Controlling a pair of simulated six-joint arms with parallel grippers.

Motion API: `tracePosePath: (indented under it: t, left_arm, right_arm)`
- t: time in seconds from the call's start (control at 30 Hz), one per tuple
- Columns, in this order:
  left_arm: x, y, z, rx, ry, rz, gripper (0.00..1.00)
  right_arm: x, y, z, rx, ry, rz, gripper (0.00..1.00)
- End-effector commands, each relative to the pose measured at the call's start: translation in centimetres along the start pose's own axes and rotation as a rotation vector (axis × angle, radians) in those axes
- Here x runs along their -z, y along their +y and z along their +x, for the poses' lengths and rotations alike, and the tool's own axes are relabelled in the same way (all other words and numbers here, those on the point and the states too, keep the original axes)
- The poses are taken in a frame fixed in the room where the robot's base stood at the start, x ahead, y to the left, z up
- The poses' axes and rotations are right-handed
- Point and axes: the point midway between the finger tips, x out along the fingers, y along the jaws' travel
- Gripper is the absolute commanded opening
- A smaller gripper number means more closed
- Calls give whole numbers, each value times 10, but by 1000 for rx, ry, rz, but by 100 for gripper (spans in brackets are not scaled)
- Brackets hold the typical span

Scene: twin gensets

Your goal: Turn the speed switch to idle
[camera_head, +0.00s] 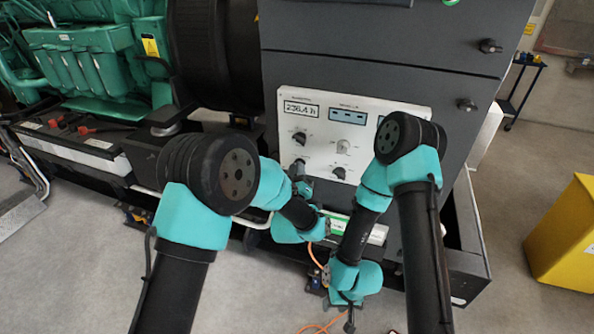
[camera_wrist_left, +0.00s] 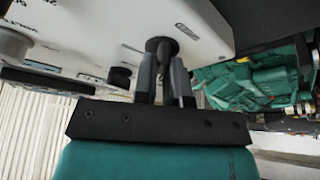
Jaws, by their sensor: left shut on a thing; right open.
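The white control panel (camera_head: 385,108) on the dark genset cabinet carries several rotary knobs; their labels are too small to read, so I cannot tell by name which is the speed switch. My left gripper (camera_head: 299,168) is at the lower left knob and mostly hides it. In the left wrist view the fingers of the left gripper (camera_wrist_left: 166,88) are shut on this dark round knob (camera_wrist_left: 161,45), one finger on each side of its grip. My right gripper (camera_head: 349,318) hangs low in front of the cabinet, away from the panel; it is small and its fingers are hard to see.
Other knobs sit close by: upper left (camera_head: 300,138), upper middle (camera_head: 343,146) and lower middle (camera_head: 338,173). A display (camera_head: 301,109) is above them. The green engine (camera_head: 95,60) stands left. A yellow box (camera_head: 565,240) stands right. An orange cable (camera_head: 320,328) lies low.

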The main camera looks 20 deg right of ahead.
Motion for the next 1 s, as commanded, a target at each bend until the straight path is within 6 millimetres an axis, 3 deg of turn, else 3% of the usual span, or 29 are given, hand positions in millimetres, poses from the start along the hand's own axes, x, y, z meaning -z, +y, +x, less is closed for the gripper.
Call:
tracePosePath:
  t: [0.17,0.2,0.43,0.77,1.0]
  left_arm:
    - [0,0,0,0,-1,-1,0]
    - [0,0,0,0,-1,-1,15]
    - [0,0,0,-1,-1,0,37]
    - [0,0,-2,-1,-1,1,37]
    - [0,0,-26,-1,-3,2,37]
  right_arm:
    - [0,0,0,0,0,0,43]
    - [0,0,0,0,0,0,43]
    - [0,0,0,0,0,0,43]
    - [0,0,0,0,0,0,43]
    - [0,0,0,0,0,0,43]
